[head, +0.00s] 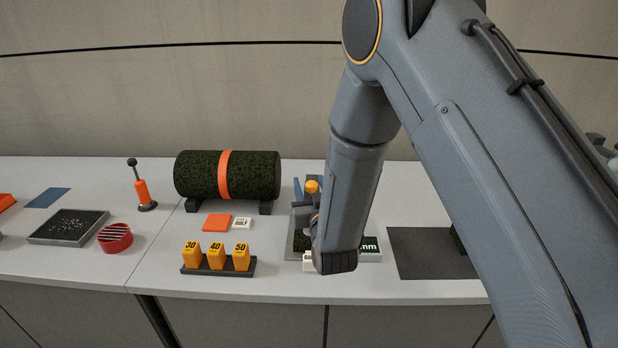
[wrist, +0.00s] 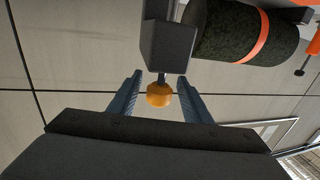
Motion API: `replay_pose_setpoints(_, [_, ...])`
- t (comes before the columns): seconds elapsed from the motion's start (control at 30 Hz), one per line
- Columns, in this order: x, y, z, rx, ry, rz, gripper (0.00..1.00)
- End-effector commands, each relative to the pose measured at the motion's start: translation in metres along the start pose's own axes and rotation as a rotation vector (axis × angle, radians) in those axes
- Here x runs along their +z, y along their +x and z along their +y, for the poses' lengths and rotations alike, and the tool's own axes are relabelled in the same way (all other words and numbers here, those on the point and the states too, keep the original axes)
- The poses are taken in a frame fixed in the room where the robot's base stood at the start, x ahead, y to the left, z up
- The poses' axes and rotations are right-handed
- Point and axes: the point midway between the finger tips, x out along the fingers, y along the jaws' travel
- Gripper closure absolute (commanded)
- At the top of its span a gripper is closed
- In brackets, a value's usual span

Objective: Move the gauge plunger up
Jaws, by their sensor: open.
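The gauge plunger ends in an orange ball knob (head: 312,187), seen beside my arm in the head view. In the wrist view the knob (wrist: 159,95) hangs on a short dark stem below the grey gauge body (wrist: 167,42), the view being turned over. My gripper (wrist: 159,84) is open, with one blue-grey finger on each side of the knob and a visible gap on both sides. In the head view one finger shows left of the knob; my arm hides the other and much of the gauge. A display (head: 370,248) is partly hidden by my arm.
A turf roll (head: 200,174) with an orange band lies on a cradle left of the gauge. A rack (head: 218,269) with several yellow numbered blocks stands in front. A dark mat (head: 420,255) lies to the right. An orange-handled tool (head: 142,190) stands farther left.

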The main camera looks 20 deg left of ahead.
Motion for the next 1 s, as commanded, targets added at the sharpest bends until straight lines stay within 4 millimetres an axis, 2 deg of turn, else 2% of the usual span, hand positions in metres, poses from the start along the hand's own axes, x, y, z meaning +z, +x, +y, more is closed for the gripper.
replay_pose_setpoints(0.2, [-0.001, 0.021, 0.002, 0.003, 0.000, 0.000, 0.55])
replay_pose_setpoints(0.5, [0.000, 0.024, 0.002, 0.002, 0.000, -0.001, 0.55])
replay_pose_setpoints(0.53, [0.000, 0.024, 0.002, 0.002, 0.000, -0.001, 0.57])
replay_pose_setpoints(0.8, [0.000, 0.024, 0.002, 0.002, 0.000, -0.001, 1.00])
replay_pose_setpoints(1.0, [-0.007, 0.024, 0.002, 0.002, 0.000, 0.001, 1.00])
